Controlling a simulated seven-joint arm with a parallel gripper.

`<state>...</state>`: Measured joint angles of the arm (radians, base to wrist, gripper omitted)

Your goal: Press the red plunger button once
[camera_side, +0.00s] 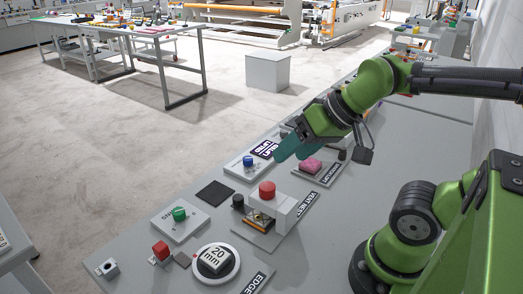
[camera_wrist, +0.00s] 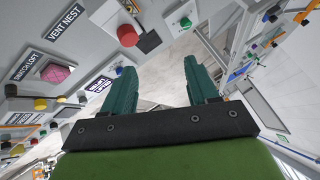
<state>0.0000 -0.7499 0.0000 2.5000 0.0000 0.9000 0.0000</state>
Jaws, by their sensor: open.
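The red plunger button (camera_side: 267,190) is a round red cap on a grey box beside the VENT NEST label (camera_side: 299,211) on the grey bench. In the wrist view the red cap (camera_wrist: 128,36) shows near the top, left of centre, beyond my fingers. My gripper (camera_side: 290,152) has teal fingers and is behind and above the cap in the side view, apart from it. In the wrist view my gripper (camera_wrist: 158,68) is open, with nothing between the fingers.
A pink button (camera_side: 311,165) is close by my fingers. A black pad (camera_side: 215,194) lies left of the plunger.

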